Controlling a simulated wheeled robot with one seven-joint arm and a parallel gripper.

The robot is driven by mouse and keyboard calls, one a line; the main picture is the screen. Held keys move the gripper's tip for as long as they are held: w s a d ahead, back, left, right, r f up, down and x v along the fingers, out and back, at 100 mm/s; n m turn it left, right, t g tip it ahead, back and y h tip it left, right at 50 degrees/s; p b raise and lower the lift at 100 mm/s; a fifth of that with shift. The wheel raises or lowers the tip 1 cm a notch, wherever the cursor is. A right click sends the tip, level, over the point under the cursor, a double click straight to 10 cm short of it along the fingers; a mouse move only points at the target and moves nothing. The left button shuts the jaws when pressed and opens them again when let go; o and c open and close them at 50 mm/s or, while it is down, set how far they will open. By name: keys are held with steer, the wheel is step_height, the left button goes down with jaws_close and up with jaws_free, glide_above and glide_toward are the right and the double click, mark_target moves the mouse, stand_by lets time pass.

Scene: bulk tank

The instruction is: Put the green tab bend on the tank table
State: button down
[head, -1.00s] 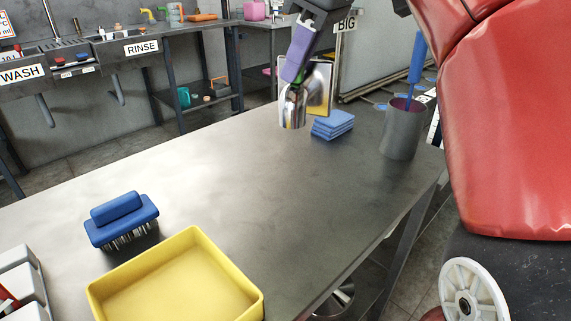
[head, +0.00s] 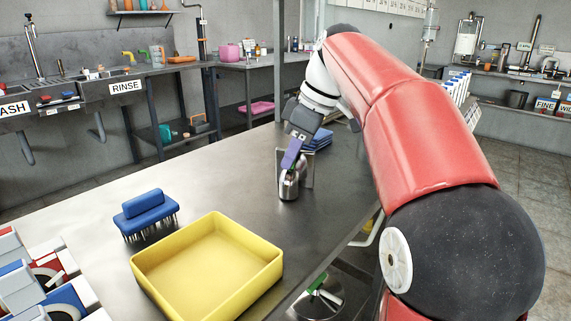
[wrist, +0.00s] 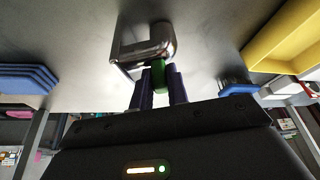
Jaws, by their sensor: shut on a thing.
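The green tab bend (head: 289,186) is a shiny curved steel pipe piece with a green tab. My gripper (head: 291,164) is shut on it, pointing down over the steel table (head: 225,195). In the wrist view my gripper (wrist: 158,83) has its purple fingers on either side of the green tab, and the bend (wrist: 148,42) lies beyond the fingertips. The bend's lower end is at or very near the table top; I cannot tell whether it touches.
A yellow tray (head: 205,268) and a blue brush (head: 145,210) stand on the near part of the table. Blue pads (head: 319,141) lie behind my gripper. A steel piece with a green part (head: 318,289) is below the table. The table's middle is clear.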

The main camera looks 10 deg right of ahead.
steer(key=shift+s+r, duration=0.1)
steer(key=c, duration=1.4)
jaws_free()
steer(key=shift+o, duration=0.2)
steer(key=p+v, duration=0.2)
steer(key=v, duration=1)
steer(key=shift+p, duration=0.35)
steer(key=shift+s, duration=0.1)
